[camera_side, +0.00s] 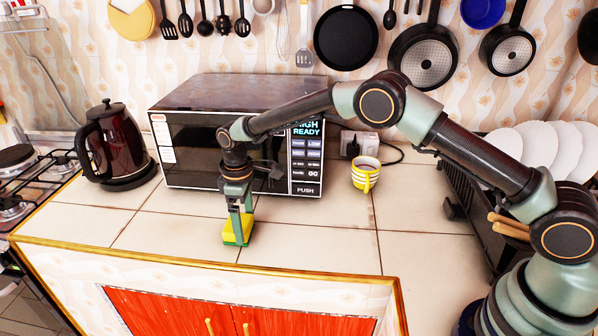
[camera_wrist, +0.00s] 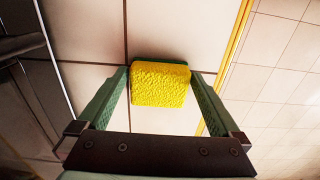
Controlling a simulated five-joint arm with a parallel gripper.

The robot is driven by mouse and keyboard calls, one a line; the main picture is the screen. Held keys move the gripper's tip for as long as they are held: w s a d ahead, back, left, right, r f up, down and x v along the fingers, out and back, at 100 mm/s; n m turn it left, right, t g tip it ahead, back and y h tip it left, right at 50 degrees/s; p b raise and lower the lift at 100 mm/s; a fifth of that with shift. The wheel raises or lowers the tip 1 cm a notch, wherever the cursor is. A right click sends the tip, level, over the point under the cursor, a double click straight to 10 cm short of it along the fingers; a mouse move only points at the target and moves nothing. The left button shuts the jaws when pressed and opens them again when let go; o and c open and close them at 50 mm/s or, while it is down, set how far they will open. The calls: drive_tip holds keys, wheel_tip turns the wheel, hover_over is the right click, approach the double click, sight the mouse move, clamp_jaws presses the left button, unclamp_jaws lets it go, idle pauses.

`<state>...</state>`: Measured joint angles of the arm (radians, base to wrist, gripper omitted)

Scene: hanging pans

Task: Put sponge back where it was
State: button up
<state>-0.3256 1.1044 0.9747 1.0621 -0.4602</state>
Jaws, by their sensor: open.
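The sponge (camera_side: 231,238) is yellow with a green layer and rests on the tiled counter in front of the microwave, near the counter's front edge. In the wrist view the sponge (camera_wrist: 160,84) shows its rough yellow face between the two green fingers, with a strip of dark green behind it. My gripper (camera_side: 241,221) reaches down over the sponge, its fingers on either side of it. In the wrist view my gripper (camera_wrist: 160,76) is open, with fingertips close to the sponge's sides. I cannot tell whether they touch it.
The microwave (camera_side: 180,150) stands just behind the gripper. A dark red kettle (camera_side: 113,145) is at left, and a yellow-striped mug (camera_side: 366,177) at right. White plates (camera_side: 540,145) stand in a rack at far right. The counter (camera_side: 310,240) right of the sponge is clear.

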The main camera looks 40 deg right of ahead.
wheel_tip(320, 180, up, 11)
wheel_tip(320, 180, up, 7)
drive_tip(key=m+t, duration=0.1)
drive_tip(key=m, duration=0.1)
hover_over(245, 223)
drive_tip(key=s+d, duration=0.2)
drive_tip(key=d, duration=0.3)
drive_tip(key=s+d+r+m+t, duration=0.2)
drive_tip(key=s+d+r, duration=0.4)
drive_tip(key=s+r, duration=0.1)
drive_tip(key=s+d+f+m+t, duration=0.1)
drive_tip(key=s+d+m, duration=0.1)
drive_tip(key=s, duration=0.5)
drive_tip(key=s+d+f+m+t, duration=0.1)
drive_tip(key=s+d+m, duration=0.2)
drive_tip(key=s, duration=0.5)
drive_tip(key=shift+d+t, duration=0.3)
drive_tip(key=shift+d, duration=0.55)
